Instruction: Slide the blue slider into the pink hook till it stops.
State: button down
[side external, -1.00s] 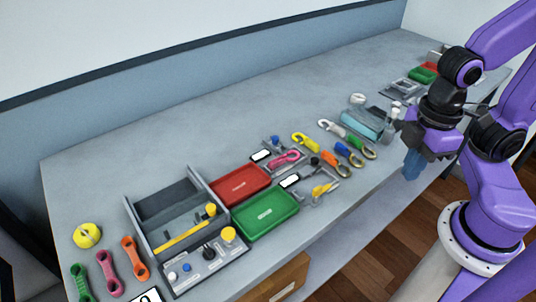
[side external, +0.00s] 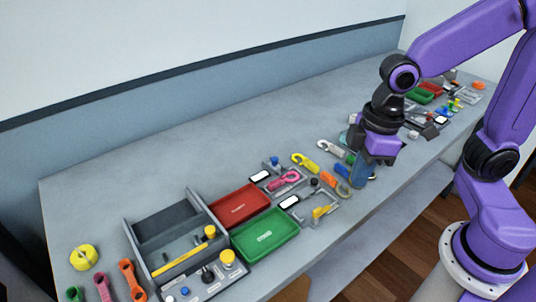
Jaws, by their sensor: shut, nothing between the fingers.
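The pink hook (side external: 286,180) lies in a small grey fixture near the middle of the bench. A small blue knob (side external: 274,161), which looks like the blue slider, stands at the far end of that fixture, apart from the hook. My gripper (side external: 361,184) points down to the right of the fixture, over the row of coloured hooks. Its fingers are shut with nothing between them. It is well apart from the blue knob and pink hook. It hides some hooks behind it, and its height above the bench is hard to tell.
A yellow hook (side external: 304,163), a white hook (side external: 330,147) and an orange-handled hook (side external: 329,178) lie between the fixture and my gripper. A red tray (side external: 238,204) and a green tray (side external: 264,236) are to the left. The back of the bench is clear.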

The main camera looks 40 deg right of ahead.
jog(key=w+a+m, duration=0.1)
jog(key=w+a, duration=0.1)
jog(key=w, duration=0.7)
jog(key=m+t, duration=0.3)
jog(key=m, duration=0.1)
send_over(264, 161)
jog(key=s, duration=0.1)
notch_tip(264, 161, down, 6)
jog(key=shift+y, duration=0.4)
jog(key=x, duration=0.9)
jog(key=shift+s+d+f, duration=0.1)
jog(key=shift+d+f, duration=0.15)
jog(key=shift+f, duration=0.2)
jog(key=shift+s+d+f, duration=0.1)
jog(key=shift+s+d, duration=0.2)
jog(key=shift+s, duration=0.2)
jog(key=shift+s+d+f, duration=0.1)
jog(key=shift+s+d, duration=0.2)
jog(key=shift+s, duration=0.25)
jog(key=shift+s+d+f, duration=0.2)
jog(key=shift+s+d, duration=0.1)
jog(key=shift+s, duration=0.4)
